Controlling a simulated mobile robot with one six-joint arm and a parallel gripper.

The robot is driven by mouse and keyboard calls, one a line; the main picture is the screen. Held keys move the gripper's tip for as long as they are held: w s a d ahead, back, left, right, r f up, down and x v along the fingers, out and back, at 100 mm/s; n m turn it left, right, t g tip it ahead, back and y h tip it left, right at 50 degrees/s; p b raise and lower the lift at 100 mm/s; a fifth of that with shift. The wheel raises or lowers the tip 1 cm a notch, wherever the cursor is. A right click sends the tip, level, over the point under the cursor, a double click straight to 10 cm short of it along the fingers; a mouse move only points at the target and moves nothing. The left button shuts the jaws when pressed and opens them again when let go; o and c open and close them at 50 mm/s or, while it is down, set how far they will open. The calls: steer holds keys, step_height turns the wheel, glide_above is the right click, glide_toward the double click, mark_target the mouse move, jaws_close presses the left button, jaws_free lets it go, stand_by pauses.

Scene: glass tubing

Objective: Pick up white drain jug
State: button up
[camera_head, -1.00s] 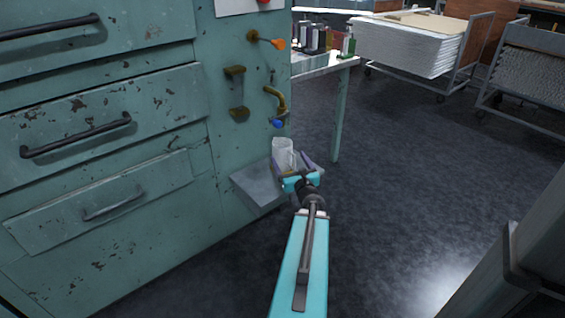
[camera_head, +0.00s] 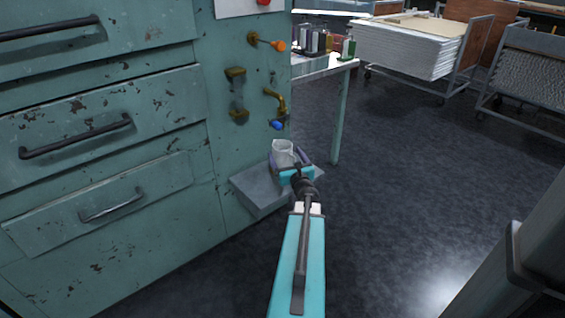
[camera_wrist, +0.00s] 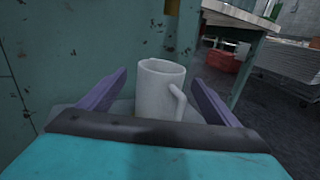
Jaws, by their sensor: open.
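The white drain jug (camera_head: 283,150) stands upright on a grey shelf (camera_head: 256,193) that juts from the teal cabinet's side, below a tap with a blue end (camera_head: 277,125). In the wrist view the white jug (camera_wrist: 160,88) is ahead, with its handle toward the right. My gripper (camera_head: 287,161) is open, its purple fingers apart on the left and right of the jug. In the wrist view the fingers (camera_wrist: 160,90) flank the jug with gaps on both sides. The jug's base is hidden behind my gripper's dark front edge.
The teal cabinet (camera_head: 160,60) with drawers stands left of the shelf. An orange-ended valve (camera_head: 277,45) and brass fittings project above the jug. A table leg (camera_head: 340,118) stands to the right behind the jug. Open dark floor (camera_head: 420,190) lies to the right.

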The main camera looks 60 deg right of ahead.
mark_target(285, 154)
steer(key=shift+b+x, duration=0.45)
steer(key=shift+x, duration=2)
steer(key=shift+d, duration=0.1)
steer(key=c, duration=2.1)
steer(key=shift+c, duration=0.2)
steer(key=shift+r, duration=0.1)
